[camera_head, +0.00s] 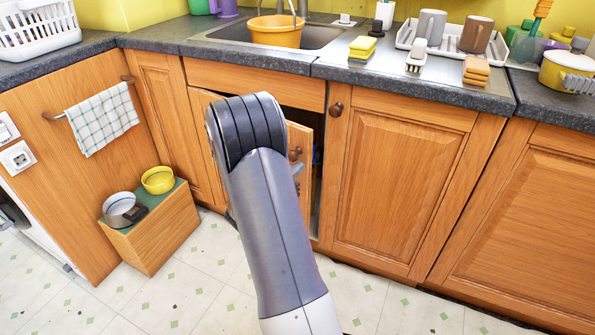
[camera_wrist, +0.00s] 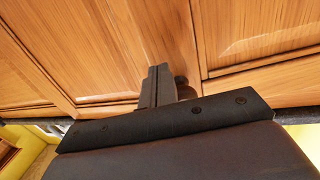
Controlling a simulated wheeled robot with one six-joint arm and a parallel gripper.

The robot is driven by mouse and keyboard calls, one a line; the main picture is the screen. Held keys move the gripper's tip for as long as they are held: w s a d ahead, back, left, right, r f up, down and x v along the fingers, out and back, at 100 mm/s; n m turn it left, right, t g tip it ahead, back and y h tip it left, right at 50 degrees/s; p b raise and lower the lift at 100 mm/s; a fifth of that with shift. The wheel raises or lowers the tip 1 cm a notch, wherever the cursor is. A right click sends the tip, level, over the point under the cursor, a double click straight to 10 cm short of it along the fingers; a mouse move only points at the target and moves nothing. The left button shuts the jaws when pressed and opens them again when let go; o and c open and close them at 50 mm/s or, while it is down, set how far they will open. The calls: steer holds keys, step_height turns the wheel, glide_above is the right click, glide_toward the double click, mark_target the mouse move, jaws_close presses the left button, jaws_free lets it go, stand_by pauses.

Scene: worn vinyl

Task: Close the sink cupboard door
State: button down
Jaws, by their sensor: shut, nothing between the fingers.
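The sink cupboard door (camera_head: 303,139) is the wooden door under the sink, largely hidden behind my arm in the head view. It stands ajar, with a dark gap (camera_head: 317,165) along its right side. Its round brown knob (camera_head: 295,154) shows just right of my arm. My gripper (camera_wrist: 156,82) is shut and empty in the wrist view, in front of wooden door panels. A dark round knob (camera_wrist: 182,82) is close beside the fingers and partly hidden; I cannot tell whether they touch. In the head view my arm hides most of the gripper.
A closed cupboard door (camera_head: 395,185) with its own knob is to the right. A wooden box (camera_head: 152,230) with a pan and a yellow bowl stands on the floor at left. A checked towel (camera_head: 101,120) hangs on a rail. The vinyl floor in front is clear.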

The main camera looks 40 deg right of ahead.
steer(key=shift+w+d, duration=0.1)
steer(key=shift+d, duration=0.35)
steer(key=w+d+n+t+y+b, duration=0.1)
steer(key=w+d+n+t+b, duration=0.1)
steer(key=d, duration=0.7)
steer(key=shift+w+t, duration=0.15)
steer(key=shift+t, duration=0.35)
steer(key=shift+a, duration=0.1)
